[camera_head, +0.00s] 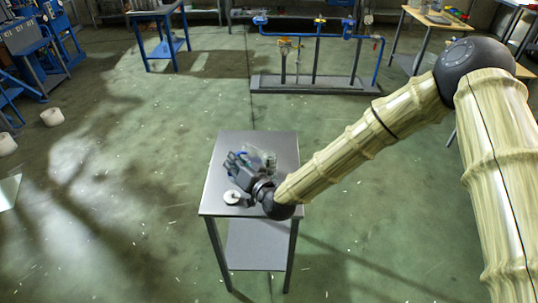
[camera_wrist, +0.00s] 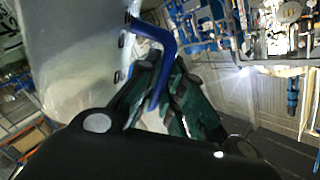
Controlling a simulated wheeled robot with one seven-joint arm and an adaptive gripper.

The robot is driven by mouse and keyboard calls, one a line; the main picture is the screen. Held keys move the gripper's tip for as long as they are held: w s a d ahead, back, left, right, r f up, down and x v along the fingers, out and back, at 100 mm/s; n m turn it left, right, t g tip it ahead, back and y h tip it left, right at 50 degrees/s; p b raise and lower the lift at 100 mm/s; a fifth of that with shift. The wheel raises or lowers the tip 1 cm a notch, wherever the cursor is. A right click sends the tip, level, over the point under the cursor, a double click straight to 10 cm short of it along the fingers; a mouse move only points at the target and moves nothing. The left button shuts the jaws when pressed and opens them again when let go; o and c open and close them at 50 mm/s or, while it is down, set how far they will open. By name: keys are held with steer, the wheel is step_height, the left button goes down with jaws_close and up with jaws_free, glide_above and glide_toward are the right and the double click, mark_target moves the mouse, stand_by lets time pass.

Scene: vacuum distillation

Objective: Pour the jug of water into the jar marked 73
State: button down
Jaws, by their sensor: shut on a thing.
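My gripper (camera_head: 245,172) is over the small grey table (camera_head: 216,206) in the head view. In the wrist view its dark green fingers (camera_wrist: 168,88) are shut on the blue handle (camera_wrist: 151,32) of the jug. The jug's pale, translucent body (camera_wrist: 80,50) fills the left of the wrist view. In the head view a clear vessel (camera_head: 263,157) shows just beyond my gripper; I cannot tell whether it is the jug or a jar. No 73 marking is readable. The water level cannot be made out.
A small round white thing (camera_head: 232,197) lies on the table's near left part. A pipe stand (camera_head: 317,84) is on the floor behind, with a blue table (camera_head: 163,48) at the back left. The green floor around the small table is clear.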

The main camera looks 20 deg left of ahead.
steer(key=shift+w+d+r+m+p, duration=0.15)
steer(key=shift+w+r+m+p, duration=0.1)
steer(key=shift+w+m+p, duration=0.15)
stand_by(0.4)
steer(key=shift+w+d+r+m+g+p, duration=0.2)
steer(key=shift+w+r+m+p, duration=0.2)
steer(key=shift+r+p, duration=0.2)
steer(key=shift+w+d+r+m+g+p, duration=0.15)
steer(key=shift+w+r+m+g+p, duration=0.1)
steer(key=shift+r+m+p, duration=0.3)
steer(key=shift+w+d+r+m+g+p, duration=0.2)
steer(key=shift+w+r+m+p, duration=0.2)
steer(key=shift+r+p, duration=0.2)
stand_by(4.5)
steer(key=f+n+b, duration=0.1)
steer(key=s+f+b, duration=0.1)
steer(key=s+a+f+n+t+b, duration=0.1)
steer(key=f+b, duration=0.1)
steer(key=shift+s+a+n, duration=0.1)
steer(key=shift+s+n, duration=0.05)
steer(key=shift+n, duration=0.2)
steer(key=shift+r, duration=0.15)
steer(key=shift+s, duration=0.1)
